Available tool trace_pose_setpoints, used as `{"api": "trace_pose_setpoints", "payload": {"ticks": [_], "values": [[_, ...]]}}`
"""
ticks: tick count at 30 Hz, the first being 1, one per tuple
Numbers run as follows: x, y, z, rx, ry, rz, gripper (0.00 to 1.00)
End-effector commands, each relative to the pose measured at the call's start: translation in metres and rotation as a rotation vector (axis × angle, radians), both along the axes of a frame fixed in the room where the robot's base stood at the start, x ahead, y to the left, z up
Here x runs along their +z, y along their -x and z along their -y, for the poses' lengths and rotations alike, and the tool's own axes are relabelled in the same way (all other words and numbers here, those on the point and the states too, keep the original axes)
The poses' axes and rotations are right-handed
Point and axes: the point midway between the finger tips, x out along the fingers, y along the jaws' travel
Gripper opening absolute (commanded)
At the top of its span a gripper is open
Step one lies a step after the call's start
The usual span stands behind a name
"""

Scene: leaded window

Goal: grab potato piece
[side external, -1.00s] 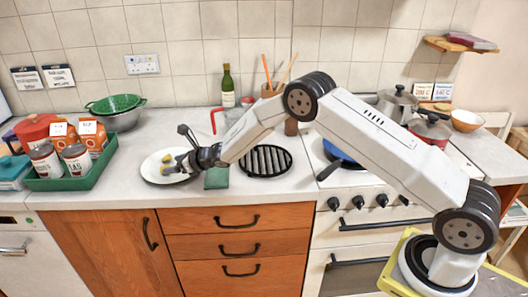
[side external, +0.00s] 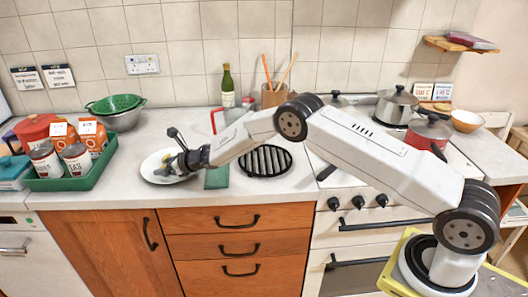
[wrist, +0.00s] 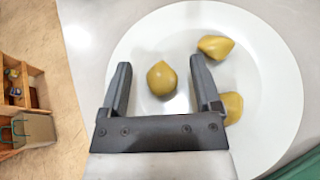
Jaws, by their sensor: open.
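Three yellow potato pieces lie on a white plate (wrist: 270,70) in the wrist view. One potato piece (wrist: 161,78) lies between the tips of my open gripper (wrist: 158,75), with a gap on both sides. A second potato piece (wrist: 215,46) is beyond the right finger, and a third potato piece (wrist: 232,107) lies just right of that finger, partly hidden by it. In the side external view my gripper (side external: 174,152) is low over the plate (side external: 150,168), and it hides most of the pieces.
A green tray (side external: 88,180) with cans and cartons stands left of the plate. A green cloth (side external: 217,177) and a black grill rack (side external: 265,161) lie to the right. A bottle (side external: 227,88) stands behind.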

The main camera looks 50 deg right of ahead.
Motion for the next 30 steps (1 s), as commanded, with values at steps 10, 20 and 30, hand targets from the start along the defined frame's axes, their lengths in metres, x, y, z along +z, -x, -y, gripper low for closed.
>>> {"api": "trace_pose_setpoints", "payload": {"ticks": [10, 20, 30], "values": [[-0.0052, -0.0113, -0.0049, -0.001, 0.0, 0.0, 0.81], [-0.0051, -0.0116, -0.005, -0.001, 0.0, 0.0, 0.81], [-0.005, -0.0116, -0.0049, -0.001, 0.0, 0.001, 0.33]]}}
